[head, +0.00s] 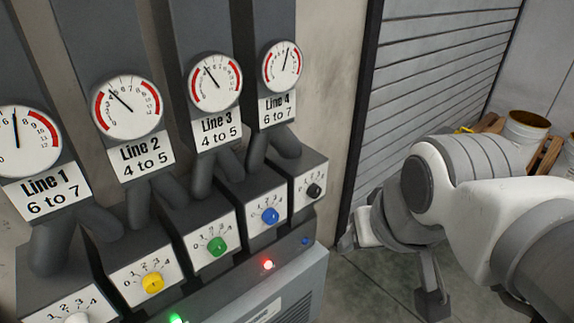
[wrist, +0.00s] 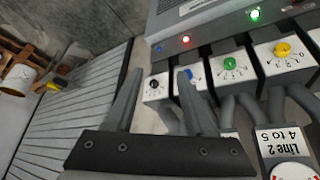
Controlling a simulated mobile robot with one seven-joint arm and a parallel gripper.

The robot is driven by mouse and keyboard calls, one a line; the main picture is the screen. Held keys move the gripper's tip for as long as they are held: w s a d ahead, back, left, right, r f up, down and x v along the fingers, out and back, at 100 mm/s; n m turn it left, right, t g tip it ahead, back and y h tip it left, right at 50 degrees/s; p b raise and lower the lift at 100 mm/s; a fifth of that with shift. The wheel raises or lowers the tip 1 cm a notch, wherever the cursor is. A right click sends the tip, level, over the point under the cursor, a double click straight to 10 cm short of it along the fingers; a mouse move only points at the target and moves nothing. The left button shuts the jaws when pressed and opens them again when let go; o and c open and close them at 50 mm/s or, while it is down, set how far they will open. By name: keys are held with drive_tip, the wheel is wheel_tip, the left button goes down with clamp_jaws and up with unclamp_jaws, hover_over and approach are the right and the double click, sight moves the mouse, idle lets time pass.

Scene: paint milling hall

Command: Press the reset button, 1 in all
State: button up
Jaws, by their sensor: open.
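A small blue button (head: 305,241) sits on the sloping grey console, right of a lit red lamp (head: 268,265). It carries no label I can read, so I cannot confirm that it is the reset button. In the wrist view the blue button (wrist: 158,48) is small, beyond the fingertips and left of the red lamp (wrist: 186,39). My gripper (wrist: 160,76) is open and empty, its two dark fingers spread, apart from the console. In the head view my arm hangs right of the console, over the floor.
A row of dial knobs, including yellow (head: 153,282), green (head: 217,246), blue (head: 270,215) and black (head: 314,190), stands behind the lamps, below gauges marked Line 1 to Line 4. A green lamp (wrist: 255,14) is lit. A ribbed shutter (head: 430,80) and a drum (head: 526,130) stand right.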

clamp_jaws()
idle(1.4)
